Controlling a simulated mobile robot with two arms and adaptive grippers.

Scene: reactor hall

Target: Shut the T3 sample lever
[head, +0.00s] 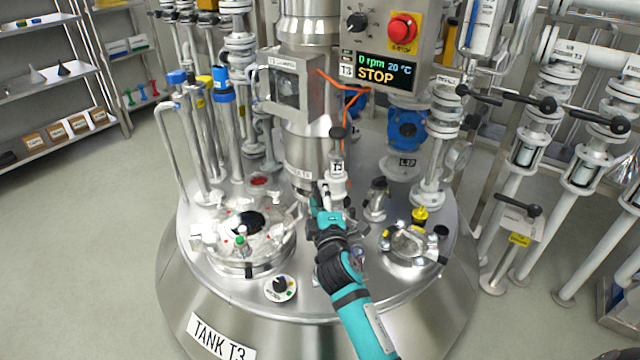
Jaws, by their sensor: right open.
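The T3 sample valve (337,184) stands near the middle of the tank lid in the head view, with a small "T3" label on it. A dark handle (338,133) with a round end sticks up above the label; it looks roughly upright. My right gripper (317,192) is open, just left of and in front of the valve's lower body and below the handle. I cannot tell whether it touches the valve. The gripper and teal wrist hide part of the lid and the valve's lower front. My left gripper is not in view.
The steel tank lid (330,300) crowds around with a manway (245,235) at left and a smaller port (412,243) at right. A control box (388,70) reading "0 rpm 20 °C STOP" hangs above, with orange cables (345,90). Pipes with black levers stand at right.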

